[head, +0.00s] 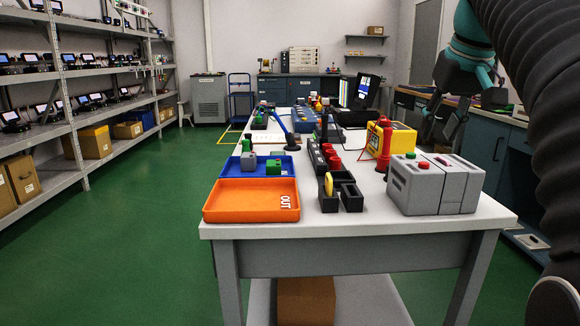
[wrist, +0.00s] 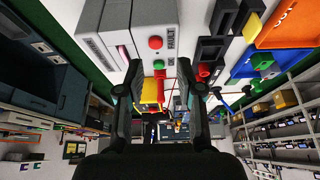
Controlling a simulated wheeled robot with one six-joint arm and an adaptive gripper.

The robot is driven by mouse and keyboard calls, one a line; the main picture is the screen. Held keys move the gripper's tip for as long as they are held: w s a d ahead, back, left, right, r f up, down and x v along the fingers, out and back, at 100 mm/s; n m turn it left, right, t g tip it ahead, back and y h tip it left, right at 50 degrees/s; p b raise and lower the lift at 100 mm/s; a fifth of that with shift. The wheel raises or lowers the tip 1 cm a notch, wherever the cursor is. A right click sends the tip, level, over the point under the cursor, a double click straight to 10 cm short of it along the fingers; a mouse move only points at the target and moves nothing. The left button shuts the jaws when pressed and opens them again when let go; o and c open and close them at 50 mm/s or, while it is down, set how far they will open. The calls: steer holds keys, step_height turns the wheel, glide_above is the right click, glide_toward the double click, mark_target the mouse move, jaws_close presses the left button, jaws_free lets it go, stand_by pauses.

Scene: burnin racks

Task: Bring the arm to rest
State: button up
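My gripper (head: 442,122) hangs at the upper right of the head view, above the right part of the white table (head: 325,233). In the wrist view my gripper (wrist: 160,75) shows two dark fingers set wide apart with nothing held between them. The picture there is upside down. The grey box (head: 436,184) with a red and a green button stands on the table's near right corner, below my gripper. A yellow device (head: 402,141) stands behind it, with a red object beside it.
An orange tray (head: 252,200) marked OUT lies at the table's near left, with a blue tray (head: 285,160) behind it. A black divided holder (head: 350,195) stands mid-table. Shelves (head: 70,75) line the left wall. The green floor (head: 150,210) between them is clear.

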steer(key=s+a+f, duration=0.3)
steer(key=s+f, duration=0.3)
steer(key=f, duration=0.4)
steer(key=s+a+f, duration=0.4)
steer(key=s+f, duration=0.3)
steer(key=f, duration=0.4)
steer(key=s+a+f, duration=0.3)
steer(key=s+f, duration=0.4)
steer(key=f, duration=0.4)
steer(key=shift+s+a+t, duration=0.15)
steer(key=shift+t, duration=0.25)
